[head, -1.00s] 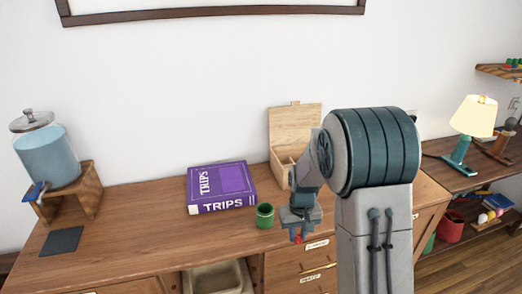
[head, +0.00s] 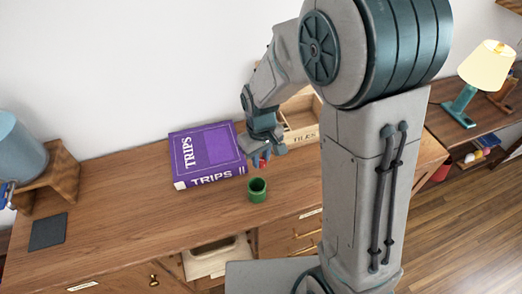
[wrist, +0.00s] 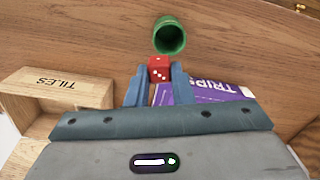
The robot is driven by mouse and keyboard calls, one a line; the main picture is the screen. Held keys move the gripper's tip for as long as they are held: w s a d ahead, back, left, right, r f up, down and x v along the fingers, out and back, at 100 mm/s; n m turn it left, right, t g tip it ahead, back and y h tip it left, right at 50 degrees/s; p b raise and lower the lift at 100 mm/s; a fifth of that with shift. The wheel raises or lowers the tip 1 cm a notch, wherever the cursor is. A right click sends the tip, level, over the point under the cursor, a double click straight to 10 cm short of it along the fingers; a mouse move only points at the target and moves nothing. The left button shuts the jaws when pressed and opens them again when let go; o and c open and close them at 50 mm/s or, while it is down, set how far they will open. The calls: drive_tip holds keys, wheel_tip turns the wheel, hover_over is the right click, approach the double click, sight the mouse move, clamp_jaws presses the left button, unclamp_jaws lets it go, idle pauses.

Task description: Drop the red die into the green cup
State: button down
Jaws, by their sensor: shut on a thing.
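The red die (wrist: 159,69) is held between the fingertips of my gripper (wrist: 157,80) in the wrist view, white pips showing. In the head view the die (head: 263,163) shows as a small red patch at my gripper (head: 262,158). The gripper is shut on it, above the wooden desk. The green cup (head: 257,192) stands upright on the desk, just in front of the gripper in the head view. In the wrist view the green cup (wrist: 169,37) lies just beyond the die, its mouth open toward the camera. The die is apart from the cup.
A purple TRIPS book (head: 207,150) lies left of the cup. A wooden TILES box (head: 301,132) stands behind, partly hidden by my arm. The desk (head: 130,215) is clear in front of the book.

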sight(261, 165)
wheel_tip(261, 165, down, 4)
drive_tip(key=shift+f+b, duration=0.2)
drive_tip(key=shift+b, duration=1.05)
drive_tip(key=c, duration=1.2)
unclamp_jaws()
drive_tip(key=shift+r, duration=0.15)
wheel_tip(261, 165, up, 14)
drive_tip(key=shift+f+b, duration=0.15)
drive_tip(key=shift+b, duration=0.45)
drive_tip(key=shift+d, duration=0.1)
